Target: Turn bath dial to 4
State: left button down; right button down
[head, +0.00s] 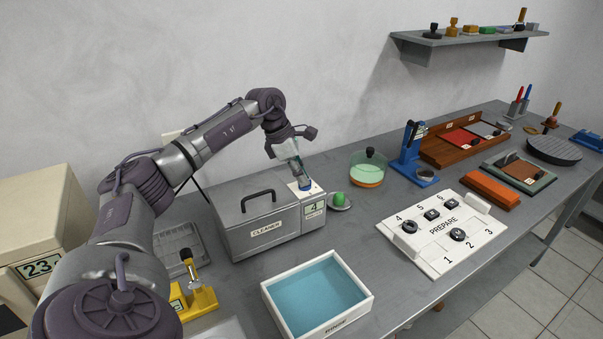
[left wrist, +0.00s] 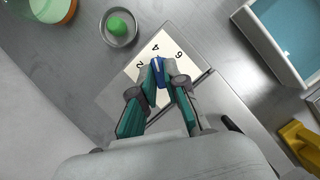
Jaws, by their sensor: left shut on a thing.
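The bath is a grey metal box labelled CLEANER (head: 262,222) with a black-handled lid, which is closed. Its blue dial (left wrist: 158,73) sits on a white plate (left wrist: 150,58) marked 2, 4 and 6. My left gripper (left wrist: 159,70) is shut on the dial, its two fingertips on either side. The dial's white mark seems to point toward the 4. In the head view my left gripper (head: 302,183) reaches down onto the box's right end and hides most of the dial. My right gripper is not seen.
A small dish (head: 341,204) with a green ball stands right of the box. A white-rimmed tray of blue liquid (head: 371,294) stands in front. A yellow fixture (head: 203,299) is at front left. The PREPARE board (head: 407,244) lies to the right.

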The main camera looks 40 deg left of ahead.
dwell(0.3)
pick_arm(q)
jog(key=c, duration=1.2)
grip_release()
jog(key=v, duration=1.2)
jog(key=shift+w, duration=0.1)
